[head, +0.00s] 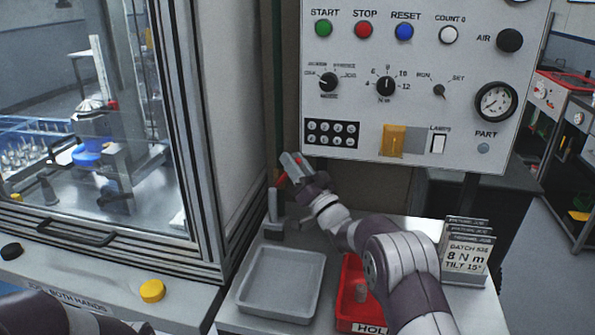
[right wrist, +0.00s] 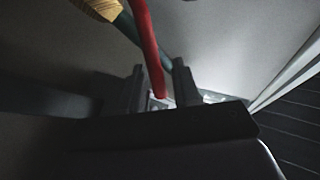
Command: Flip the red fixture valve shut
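The red valve lever (head: 281,180) shows in the head view as a short red piece beside my right gripper (head: 289,165), to the right of the cabinet. In the right wrist view the red lever (right wrist: 148,45) comes down from the top, and its lower end lies between the two fingers of my right gripper (right wrist: 160,85). The fingers are apart, with a gap visible on each side of the lever. The valve body is not clearly visible. A part of my left arm shows at the bottom left of the head view; its gripper is out of frame.
A dark green pipe (right wrist: 172,60) runs behind the lever. The control panel (head: 350,105) stands close to the right. A grey tray (head: 270,312) and a red tray (head: 345,310) lie on the bench below, with a grey post (head: 273,207) behind and sign cards (head: 465,255) at right.

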